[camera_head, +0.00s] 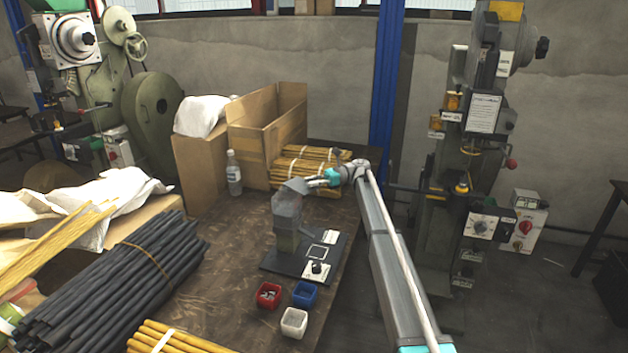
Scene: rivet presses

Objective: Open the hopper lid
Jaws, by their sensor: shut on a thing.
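The grey hopper (287,212) stands on a dark base plate (284,263) on the brown table. Its lid (293,187) is at the top of the hopper and looks tilted; how far it is open is too small to tell. My gripper (312,184) reaches in from the right at the height of the lid. It is shut on the lid's right edge, and its fingertips are small and partly hidden there. The base plate also carries a white panel with a black knob (316,268) and a square outline.
Small red (268,295), blue (304,294) and white (293,322) bins stand in front of the base plate. A bottle (233,173), an open cardboard box (252,138) and yellow rod bundles (306,166) lie behind. Dark rods (110,285) fill the left.

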